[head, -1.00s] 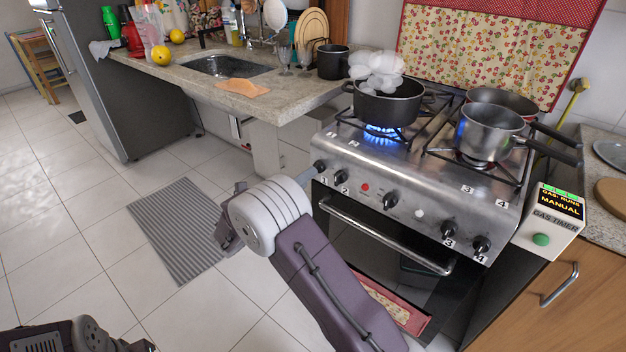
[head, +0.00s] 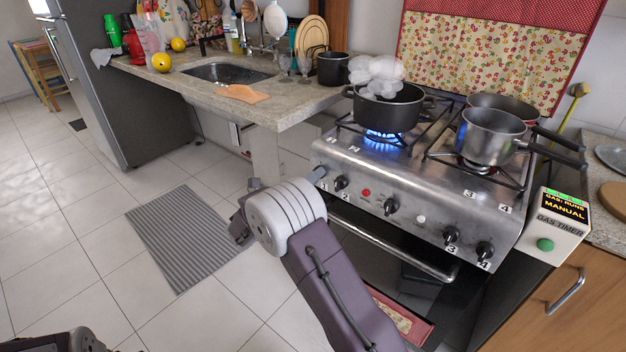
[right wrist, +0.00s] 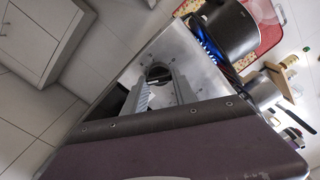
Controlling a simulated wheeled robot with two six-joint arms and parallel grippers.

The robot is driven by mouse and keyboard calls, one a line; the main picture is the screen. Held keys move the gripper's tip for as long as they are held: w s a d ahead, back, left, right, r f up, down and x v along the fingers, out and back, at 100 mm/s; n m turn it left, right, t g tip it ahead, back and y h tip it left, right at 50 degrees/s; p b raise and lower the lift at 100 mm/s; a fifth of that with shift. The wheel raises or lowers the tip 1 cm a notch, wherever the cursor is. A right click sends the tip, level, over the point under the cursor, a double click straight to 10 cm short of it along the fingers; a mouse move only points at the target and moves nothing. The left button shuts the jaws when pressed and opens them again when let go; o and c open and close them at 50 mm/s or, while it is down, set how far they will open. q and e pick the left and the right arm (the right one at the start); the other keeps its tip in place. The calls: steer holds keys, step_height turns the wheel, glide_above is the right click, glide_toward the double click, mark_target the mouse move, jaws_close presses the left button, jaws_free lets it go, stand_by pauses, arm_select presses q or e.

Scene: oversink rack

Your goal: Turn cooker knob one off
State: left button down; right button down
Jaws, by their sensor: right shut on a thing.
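The cooker (head: 430,195) has a row of dark knobs on its steel front. Knob one, at the left end, is hidden behind my right gripper in the head view. In the right wrist view, knob one (right wrist: 158,73) is a dark round knob between the two grey fingers. My right gripper (head: 318,174) is shut on it; its fingers also show in the right wrist view (right wrist: 160,88). Knob two (head: 341,183) is just to the right. A blue flame (head: 381,137) burns under the steaming black pot (head: 388,108). My left gripper is not in view.
A steel saucepan (head: 488,136) sits on the right burner, its handle pointing right. A gas timer (head: 557,226) reading MANUAL stands right of the cooker. The oven handle (head: 400,247) runs below the knobs. Clear tiled floor and a grey mat (head: 188,235) lie to the left.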

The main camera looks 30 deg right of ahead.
steer(key=shift+w+a+m+b, duration=0.15)
steer(key=shift+m+b, duration=2.6)
steer(key=shift+m, duration=2.25)
steer(key=shift+w+m+b, duration=0.1)
steer(key=shift+m+b, duration=2.6)
steer(key=shift+m, duration=2.3)
steer(key=shift+w+a+m+b, duration=0.15)
steer(key=shift+m+b, duration=2.6)
steer(key=shift+m, duration=2.25)
steer(key=shift+d, duration=0.1)
